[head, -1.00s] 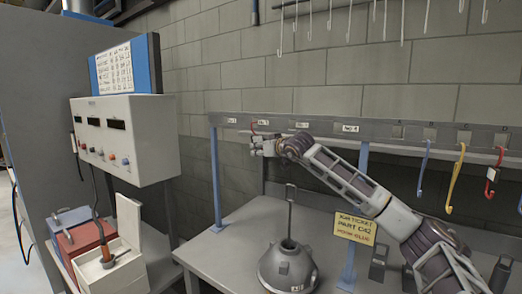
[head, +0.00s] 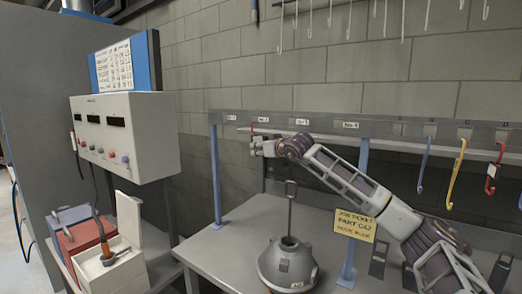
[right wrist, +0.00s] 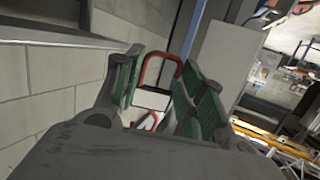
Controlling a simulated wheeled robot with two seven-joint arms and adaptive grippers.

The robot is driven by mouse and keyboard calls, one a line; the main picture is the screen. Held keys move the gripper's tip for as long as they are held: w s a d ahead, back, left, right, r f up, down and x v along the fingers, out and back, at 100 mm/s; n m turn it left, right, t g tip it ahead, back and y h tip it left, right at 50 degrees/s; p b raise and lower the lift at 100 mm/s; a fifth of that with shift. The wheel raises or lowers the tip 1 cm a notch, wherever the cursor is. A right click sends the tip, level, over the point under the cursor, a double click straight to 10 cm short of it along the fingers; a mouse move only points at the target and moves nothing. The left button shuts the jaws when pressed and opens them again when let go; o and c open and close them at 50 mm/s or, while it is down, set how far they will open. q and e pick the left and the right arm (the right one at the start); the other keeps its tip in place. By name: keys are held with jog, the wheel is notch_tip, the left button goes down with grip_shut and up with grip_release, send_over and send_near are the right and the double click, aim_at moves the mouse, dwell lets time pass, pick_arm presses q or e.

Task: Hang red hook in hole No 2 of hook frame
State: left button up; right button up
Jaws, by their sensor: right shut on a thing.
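The red hook (right wrist: 160,68) shows as a red loop between the green-padded fingers of my right gripper (right wrist: 158,92) in the right wrist view, with a pale patch by it. In the head view my right gripper (head: 258,147) is shut on it, just below the hook frame (head: 383,129). A small bit of red shows above the fingers, under the second label from the left (head: 262,119). The label text is too small to read surely. I cannot tell whether the hook is in a hole or in front of the bar. My left gripper is not in view.
A blue hook (head: 423,166), a yellow hook (head: 456,175) and another red hook (head: 491,178) hang from the frame's right part. A grey dome-shaped part (head: 288,264) with an upright rod stands on the bench (head: 215,250). A yellow ticket sign (head: 355,225) stands under my arm.

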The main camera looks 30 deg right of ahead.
jog(key=shift+f, duration=0.15)
jog(key=o, duration=1.2)
jog(key=shift+v, duration=6)
